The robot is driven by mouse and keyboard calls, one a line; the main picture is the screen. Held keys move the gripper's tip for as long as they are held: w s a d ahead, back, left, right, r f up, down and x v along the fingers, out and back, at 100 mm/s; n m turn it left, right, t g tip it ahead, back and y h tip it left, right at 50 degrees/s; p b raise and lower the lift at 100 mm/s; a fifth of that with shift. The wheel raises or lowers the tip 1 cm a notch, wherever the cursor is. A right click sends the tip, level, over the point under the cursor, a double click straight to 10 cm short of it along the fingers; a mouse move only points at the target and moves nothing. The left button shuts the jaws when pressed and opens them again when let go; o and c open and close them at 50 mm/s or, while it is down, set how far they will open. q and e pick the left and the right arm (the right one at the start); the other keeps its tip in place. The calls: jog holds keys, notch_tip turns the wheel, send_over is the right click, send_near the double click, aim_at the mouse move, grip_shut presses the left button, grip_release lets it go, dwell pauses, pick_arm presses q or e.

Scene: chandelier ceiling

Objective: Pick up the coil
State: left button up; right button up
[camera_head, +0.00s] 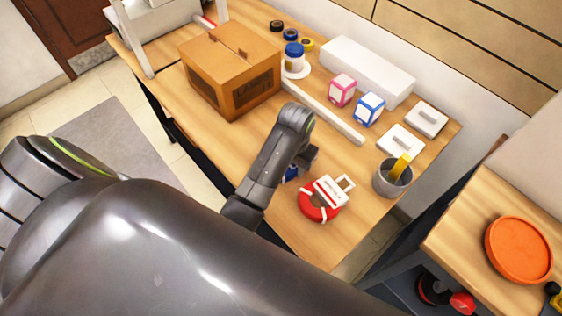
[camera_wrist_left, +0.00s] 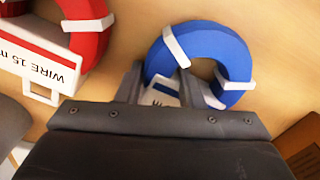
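A blue coil (camera_wrist_left: 205,52) with white bands lies on the wooden table in the left wrist view. Its white label (camera_wrist_left: 165,92) shows partly between my fingers; my gripper hides the rest. My left gripper (camera_wrist_left: 162,78) is low over the coil's near side, its fingers apart on either side of the label. I cannot tell whether they touch it. In the head view my left gripper (camera_head: 304,160) hides most of the blue coil (camera_head: 291,173). A red coil (camera_head: 318,205) with a white label lies beside it. My right gripper is not in view.
A cardboard box (camera_head: 228,75) stands on the table (camera_head: 250,140) at the back left. A grey cup (camera_head: 391,180) stands right of the coils. A white bar (camera_head: 330,112), small boxes and tape rolls lie farther back. The table's front edge is close.

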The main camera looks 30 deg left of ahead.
pick_arm(q)
grip_shut()
jog(key=shift+r, duration=0.1)
